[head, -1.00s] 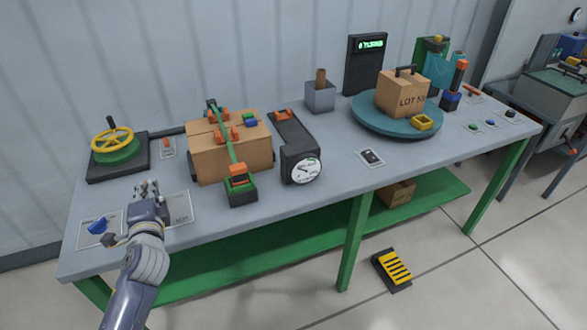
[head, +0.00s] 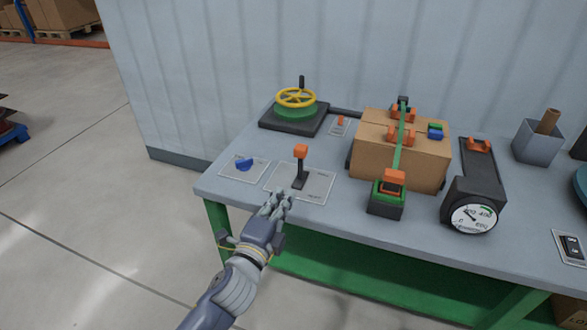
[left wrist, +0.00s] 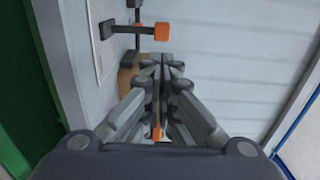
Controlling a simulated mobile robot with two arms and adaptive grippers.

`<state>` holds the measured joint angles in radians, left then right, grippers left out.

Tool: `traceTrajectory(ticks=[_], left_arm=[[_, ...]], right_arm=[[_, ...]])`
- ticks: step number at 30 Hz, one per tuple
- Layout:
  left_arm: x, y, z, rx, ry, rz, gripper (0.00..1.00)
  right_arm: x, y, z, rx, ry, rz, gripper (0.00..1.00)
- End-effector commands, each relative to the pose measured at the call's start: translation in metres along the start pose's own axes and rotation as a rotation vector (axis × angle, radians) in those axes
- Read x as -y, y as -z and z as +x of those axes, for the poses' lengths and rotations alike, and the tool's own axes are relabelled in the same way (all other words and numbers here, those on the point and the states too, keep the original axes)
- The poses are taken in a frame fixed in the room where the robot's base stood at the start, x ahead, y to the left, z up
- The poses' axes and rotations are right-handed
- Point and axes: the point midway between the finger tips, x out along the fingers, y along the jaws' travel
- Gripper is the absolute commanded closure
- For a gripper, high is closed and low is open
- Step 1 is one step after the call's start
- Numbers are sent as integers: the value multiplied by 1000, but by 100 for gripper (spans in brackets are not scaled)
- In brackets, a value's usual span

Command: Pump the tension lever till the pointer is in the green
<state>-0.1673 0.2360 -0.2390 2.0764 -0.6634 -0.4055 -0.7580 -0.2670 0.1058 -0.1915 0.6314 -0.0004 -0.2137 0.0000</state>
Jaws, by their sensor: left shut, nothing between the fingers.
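An orange-knobbed black lever (head: 300,165) stands upright on a white labelled plate (head: 316,192) near the table's left end. It also shows in the left wrist view (left wrist: 161,32), ahead of the fingers. My left gripper (head: 277,201) is shut and empty, just in front of the lever and apart from it. A green strap tool with an orange handle (head: 394,181) sits at the front of the strapped carton. The round gauge (head: 473,219) is right of it; its dark pointer leans to the upper left, away from the green band at the upper right. My right gripper is out of view.
A blue knob (head: 243,164) on a plate is left of the lever. A yellow handwheel (head: 296,97) stands behind. The strapped carton (head: 372,160) is to the right. The grey table (head: 240,198) is clear around the plates.

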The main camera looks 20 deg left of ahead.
Motion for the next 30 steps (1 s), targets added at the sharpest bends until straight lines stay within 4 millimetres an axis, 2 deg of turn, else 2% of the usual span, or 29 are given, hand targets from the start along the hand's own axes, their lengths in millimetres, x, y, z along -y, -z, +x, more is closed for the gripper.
traceTrajectory(ticks=[8, 11, 14, 17, 23, 30], left_arm=[[0, 1, -2, -4, 3, 0, 100], [0, 1, -1, -4, 3, 0, 100], [1, 1, 4, -4, 4, 0, 100], [2, 1, 16, -4, 5, 0, 100], [4, 1, 54, -2, 4, -1, 100], [3, 1, 98, -3, 4, -2, 100]], right_arm=[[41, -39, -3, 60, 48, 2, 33], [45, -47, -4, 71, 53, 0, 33], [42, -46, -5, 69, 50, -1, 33], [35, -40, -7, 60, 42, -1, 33], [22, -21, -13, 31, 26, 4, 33], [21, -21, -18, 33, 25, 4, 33]])
